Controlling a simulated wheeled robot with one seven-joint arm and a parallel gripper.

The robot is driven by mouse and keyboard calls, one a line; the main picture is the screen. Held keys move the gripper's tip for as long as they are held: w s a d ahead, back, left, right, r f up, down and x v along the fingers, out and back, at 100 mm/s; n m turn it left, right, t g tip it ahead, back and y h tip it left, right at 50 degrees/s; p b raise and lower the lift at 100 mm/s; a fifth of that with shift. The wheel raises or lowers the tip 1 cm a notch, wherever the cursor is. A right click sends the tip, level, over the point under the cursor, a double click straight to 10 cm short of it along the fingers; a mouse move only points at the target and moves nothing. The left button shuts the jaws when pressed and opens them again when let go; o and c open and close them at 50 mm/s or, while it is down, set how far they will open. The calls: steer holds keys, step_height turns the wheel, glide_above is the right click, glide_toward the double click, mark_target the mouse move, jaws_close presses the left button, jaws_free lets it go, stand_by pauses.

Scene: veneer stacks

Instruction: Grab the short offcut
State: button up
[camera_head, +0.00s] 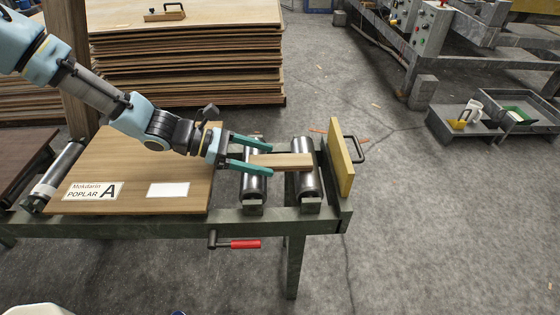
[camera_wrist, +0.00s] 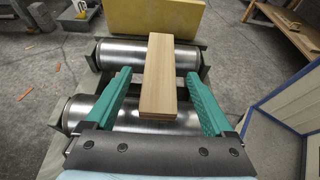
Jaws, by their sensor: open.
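The short offcut is a small pale wooden piece (camera_head: 288,160) lying across two steel rollers at the right end of the bench. It also shows in the wrist view (camera_wrist: 159,70), running lengthwise away from me. My gripper (camera_head: 250,153) is open, with green fingers. In the wrist view its fingers (camera_wrist: 158,100) stand on either side of the offcut's near end, with a gap on both sides. The offcut's near end lies between the fingers and does not appear to touch either one.
A yellow board (camera_head: 341,158) with a dark handle stands upright beyond the offcut. A large panel labelled Poplar A (camera_head: 135,165) lies on the bench to the left. A red-handled crank (camera_head: 245,244) sticks out at the front. Veneer stacks (camera_head: 190,65) stand behind.

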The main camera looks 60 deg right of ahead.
steer(key=shift+s+d+f, duration=0.3)
steer(key=shift+s+d, duration=0.05)
steer(key=shift+s, duration=0.1)
jaws_close()
stand_by(0.5)
